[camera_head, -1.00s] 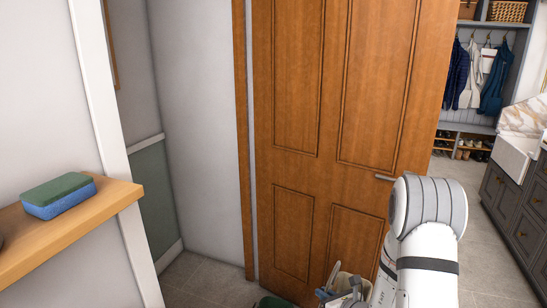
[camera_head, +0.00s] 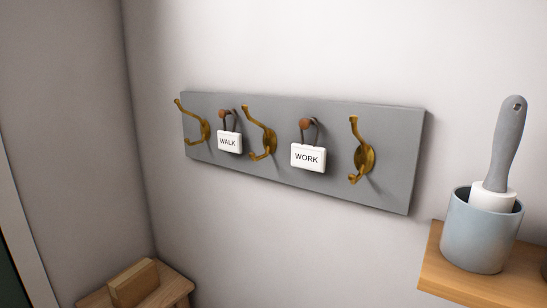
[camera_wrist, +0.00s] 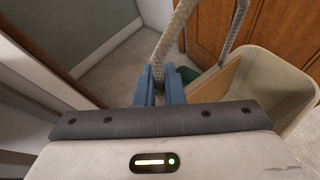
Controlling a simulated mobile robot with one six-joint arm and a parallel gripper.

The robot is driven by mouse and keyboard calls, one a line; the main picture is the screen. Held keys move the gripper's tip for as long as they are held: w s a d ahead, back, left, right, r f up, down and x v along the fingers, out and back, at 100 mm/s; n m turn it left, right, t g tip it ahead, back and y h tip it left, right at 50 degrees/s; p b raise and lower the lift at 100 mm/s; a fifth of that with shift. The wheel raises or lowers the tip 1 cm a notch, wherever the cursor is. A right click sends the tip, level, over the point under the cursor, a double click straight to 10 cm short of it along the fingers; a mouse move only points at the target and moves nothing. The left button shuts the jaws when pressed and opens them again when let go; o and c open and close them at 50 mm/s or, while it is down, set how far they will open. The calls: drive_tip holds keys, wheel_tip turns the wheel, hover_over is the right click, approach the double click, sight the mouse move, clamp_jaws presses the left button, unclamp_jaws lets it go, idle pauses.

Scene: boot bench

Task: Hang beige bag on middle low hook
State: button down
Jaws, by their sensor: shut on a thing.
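The beige bag (camera_wrist: 262,85) shows at the right of the wrist view, its open top facing up. A pale twisted rope handle (camera_wrist: 172,36) rises from between the blue fingers of my gripper (camera_wrist: 160,74), which is shut on it. Another grey strap (camera_wrist: 236,28) arches above the bag. The middle brass hook (camera_head: 264,134) is on a grey wall board in the head view. It has a long upper prong and a short low prong (camera_head: 256,156); the low prong is bare. My gripper and the bag are out of the head view.
Brass hooks stand left (camera_head: 203,130) and right (camera_head: 364,157) on the board (camera_head: 395,130). WALK (camera_head: 229,142) and WORK (camera_head: 308,158) tags hang on pegs either side of the middle hook. A shelf (camera_head: 455,283) holds a blue-grey cup (camera_head: 480,235). A wooden stool (camera_head: 165,292) stands below left.

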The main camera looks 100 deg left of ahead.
drive_tip(key=shift+r, duration=0.1)
wheel_tip(320, 180, up, 12)
drive_tip(key=w+m+t+h, duration=0.1)
drive_tip(key=w+m+h, duration=0.1)
drive_tip(key=shift+w+h, duration=0.2)
drive_tip(key=shift+h, duration=0.1)
drive_tip(key=shift+s, duration=0.15)
idle(0.4)
